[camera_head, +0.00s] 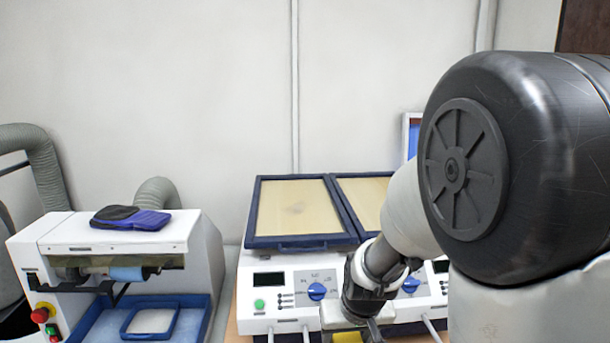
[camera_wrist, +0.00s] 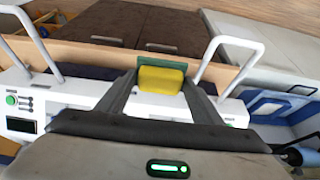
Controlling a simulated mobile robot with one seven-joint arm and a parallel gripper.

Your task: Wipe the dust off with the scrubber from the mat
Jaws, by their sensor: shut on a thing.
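My gripper (camera_wrist: 160,88) is shut on the scrubber (camera_wrist: 161,79), a yellow block with a green pad, held between the two fingers. In the head view the gripper's end (camera_head: 358,312) is low at centre right, in front of the white machine, with a bit of the yellow scrubber (camera_head: 347,338) at the bottom edge. The left beige panel (camera_head: 295,205) in a dark blue frame has a faint grey smudge. I cannot tell which surface is the mat. In the wrist view dark brown panels (camera_wrist: 105,22) and a dark strip (camera_wrist: 85,73) lie beyond the scrubber.
The white machine (camera_head: 285,285) has dials, a green button and upright handles (camera_wrist: 235,43) on both sides of the scrubber. My arm hides the right side.

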